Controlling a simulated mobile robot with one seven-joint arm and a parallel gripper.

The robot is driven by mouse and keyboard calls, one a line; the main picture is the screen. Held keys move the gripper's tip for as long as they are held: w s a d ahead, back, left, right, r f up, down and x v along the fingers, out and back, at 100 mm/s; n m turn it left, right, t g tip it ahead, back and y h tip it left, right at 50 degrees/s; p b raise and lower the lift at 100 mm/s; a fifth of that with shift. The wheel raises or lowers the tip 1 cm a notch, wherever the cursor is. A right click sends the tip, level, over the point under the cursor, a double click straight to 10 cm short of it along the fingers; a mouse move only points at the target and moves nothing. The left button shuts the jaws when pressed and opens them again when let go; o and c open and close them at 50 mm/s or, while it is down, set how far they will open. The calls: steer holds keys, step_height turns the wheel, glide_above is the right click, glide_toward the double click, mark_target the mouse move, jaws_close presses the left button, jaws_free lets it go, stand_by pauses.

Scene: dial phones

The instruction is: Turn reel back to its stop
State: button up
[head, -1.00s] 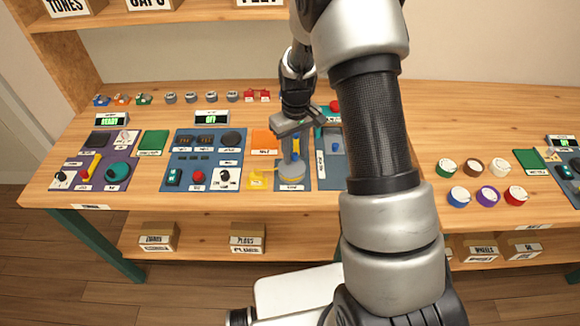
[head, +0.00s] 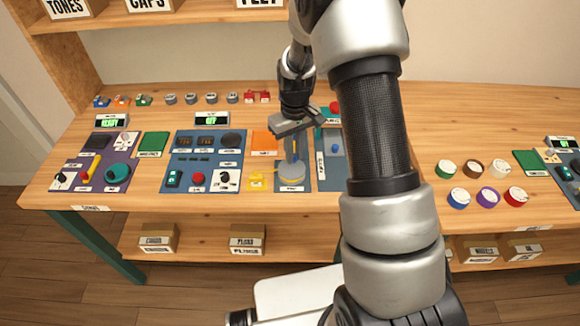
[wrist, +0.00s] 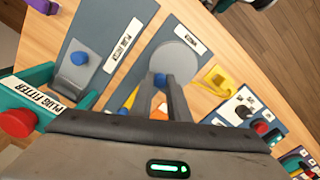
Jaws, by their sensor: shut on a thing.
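My gripper (head: 292,157) is over the far side of the disc and points down. In the wrist view my gripper (wrist: 160,86) has its two fingers on either side of the blue knob, shut on it. The fingers hide part of the knob and the near rim.
A yellow part (head: 260,180) sits close on the left of the reel. The Plug Fitter panel (wrist: 88,55) with a blue knob is beside it, and a red button (wrist: 17,123) stands nearby. A blue panel with switches (head: 202,160) lies farther left.

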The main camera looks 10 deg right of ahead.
mark_target(293, 175)
steer(key=shift+w+a, duration=0.1)
steer(key=shift+a, duration=0.85)
steer(key=shift+s+a+b, duration=0.3)
steer(key=shift+s+a, duration=0.25)
steer(key=shift+a, duration=0.25)
steer(key=shift+s+a, duration=0.25)
steer(key=shift+s, duration=0.5)
steer(key=shift+s+d, duration=0.2)
steer(key=shift+s, duration=0.3)
steer(key=shift+s+d, duration=0.15)
steer(key=shift+s, duration=0.3)
steer(key=shift+s+d+b, duration=0.3)
steer(key=shift+d+b, duration=0.05)
steer(key=shift+d, duration=0.65)
steer(key=o, duration=0.6)
steer(key=shift+a+r, duration=0.1)
